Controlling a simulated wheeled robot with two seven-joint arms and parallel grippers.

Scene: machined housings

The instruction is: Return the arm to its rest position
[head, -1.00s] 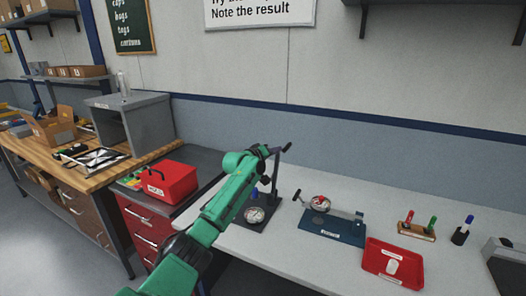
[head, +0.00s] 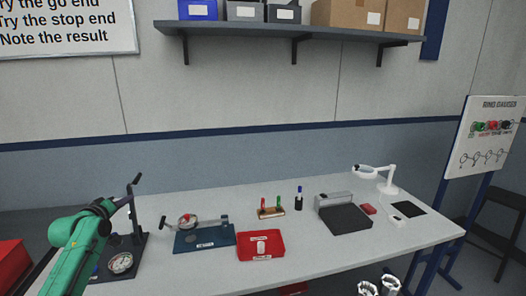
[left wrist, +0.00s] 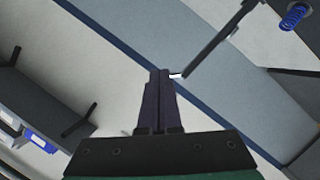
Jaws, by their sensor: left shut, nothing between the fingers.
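My left arm (head: 75,245) is green and comes in at the lower left of the head view. Its gripper (head: 122,203) is small and dark there, in front of or beside the post of a dark gauge stand (head: 136,212); I cannot tell the gap. In the left wrist view the two dark fingers of the left gripper (left wrist: 160,74) lie together, with nothing between them. They point toward the wall. My right gripper is in neither view.
A shelf (head: 290,33) hangs above. The front right of the bench is clear.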

